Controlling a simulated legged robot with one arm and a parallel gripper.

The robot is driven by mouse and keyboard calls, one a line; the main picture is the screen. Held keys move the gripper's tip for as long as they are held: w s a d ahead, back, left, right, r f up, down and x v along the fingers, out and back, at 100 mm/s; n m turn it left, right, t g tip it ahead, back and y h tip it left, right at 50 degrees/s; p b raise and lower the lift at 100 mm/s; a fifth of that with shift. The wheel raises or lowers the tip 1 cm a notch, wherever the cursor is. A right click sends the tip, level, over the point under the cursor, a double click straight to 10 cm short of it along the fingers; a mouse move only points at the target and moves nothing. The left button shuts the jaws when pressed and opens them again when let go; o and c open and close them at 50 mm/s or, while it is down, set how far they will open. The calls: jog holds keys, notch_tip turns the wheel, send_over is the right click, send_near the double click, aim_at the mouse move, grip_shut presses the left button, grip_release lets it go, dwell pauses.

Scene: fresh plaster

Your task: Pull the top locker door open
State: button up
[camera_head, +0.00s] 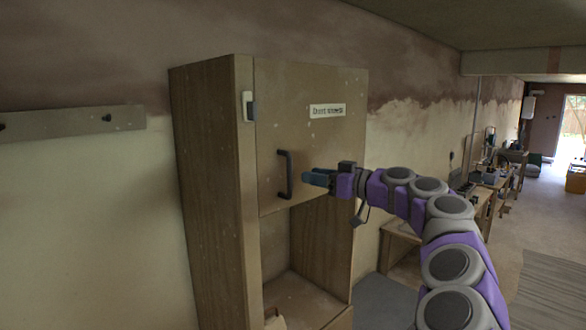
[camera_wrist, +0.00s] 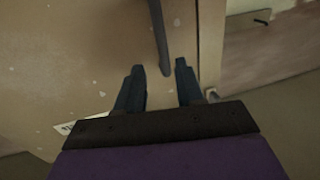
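The top locker door (camera_head: 305,120) is a brown wooden panel, closed against the cabinet, with a white label (camera_head: 327,110) near its top. Its dark vertical bar handle (camera_head: 285,174) is at the lower left of the door. My gripper (camera_head: 306,178) is just right of the handle, pointing at it from the side. In the wrist view my gripper (camera_wrist: 160,66) is open, with its two dark fingers apart. The handle (camera_wrist: 160,35) reaches down between the fingertips there. I see no finger closed on it, and cannot tell whether any touches.
The locker cabinet (camera_head: 210,170) has an open lower compartment (camera_head: 300,295) beneath the door. A small light device (camera_head: 248,105) is on the left edge near the door. A wall board (camera_head: 70,122) is at left.

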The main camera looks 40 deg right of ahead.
aim_at(291, 171)
jog(key=p+x, duration=0.1)
jog(key=x, duration=0.7)
jog(key=shift+w+f+p, duration=0.1)
jog(key=shift+p, duration=0.25)
jog(key=shift+w+d+f, duration=0.1)
jog(key=shift+w+d, duration=0.15)
jog(key=shift+s, duration=0.15)
jog(key=shift+s+a, duration=0.1)
jog(key=shift+a, duration=0.05)
jog(key=shift+a+r, duration=0.2)
jog(key=shift+a, duration=0.2)
jog(key=shift+c, duration=1.1)
jog(key=shift+d, duration=0.1)
grip_shut()
